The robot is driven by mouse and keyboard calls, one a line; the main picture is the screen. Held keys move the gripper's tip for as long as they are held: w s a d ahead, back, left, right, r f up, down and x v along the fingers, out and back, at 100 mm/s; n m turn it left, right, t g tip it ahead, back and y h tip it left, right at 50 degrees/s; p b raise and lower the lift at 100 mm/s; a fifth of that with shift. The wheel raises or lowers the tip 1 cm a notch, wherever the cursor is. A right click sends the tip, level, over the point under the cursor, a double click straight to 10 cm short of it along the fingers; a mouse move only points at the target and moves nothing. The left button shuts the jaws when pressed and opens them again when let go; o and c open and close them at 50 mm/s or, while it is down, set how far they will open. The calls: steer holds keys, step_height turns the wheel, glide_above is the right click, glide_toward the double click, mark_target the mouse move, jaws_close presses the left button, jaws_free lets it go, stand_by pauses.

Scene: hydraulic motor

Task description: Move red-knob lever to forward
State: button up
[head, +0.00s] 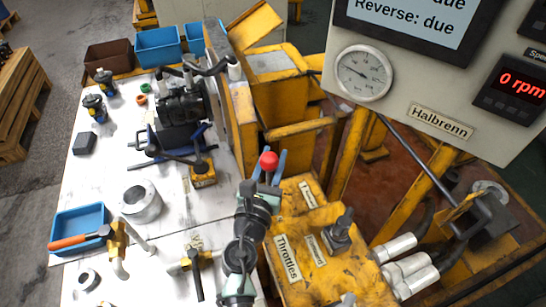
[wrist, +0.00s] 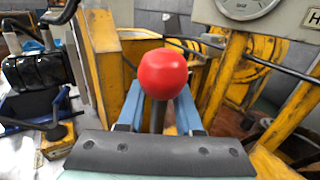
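The red knob (head: 268,161) tops a lever beside the yellow control box (head: 330,275). In the wrist view the red knob (wrist: 162,73) is in the upper middle, with its grey stem (wrist: 158,117) below. My gripper (head: 270,166) is at the lever, its two blue fingers on either side of the knob. In the wrist view my gripper (wrist: 161,95) shows clear gaps between the fingers and the stem, so it looks open. The knob hides part of the fingertips, and I cannot tell whether they touch it. My arm hides the lever's base in the head view.
A black-handled lever (head: 340,230) stands on the box near the labels "Throttles" (head: 288,258) and "Forward" (head: 316,249). A panel (head: 400,100) with a gauge (head: 363,73) and a "0 rpm" display (head: 515,92) is at upper right. A cluttered white bench (head: 100,175) lies left.

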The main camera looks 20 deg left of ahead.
jaws_close()
stand_by(1.1)
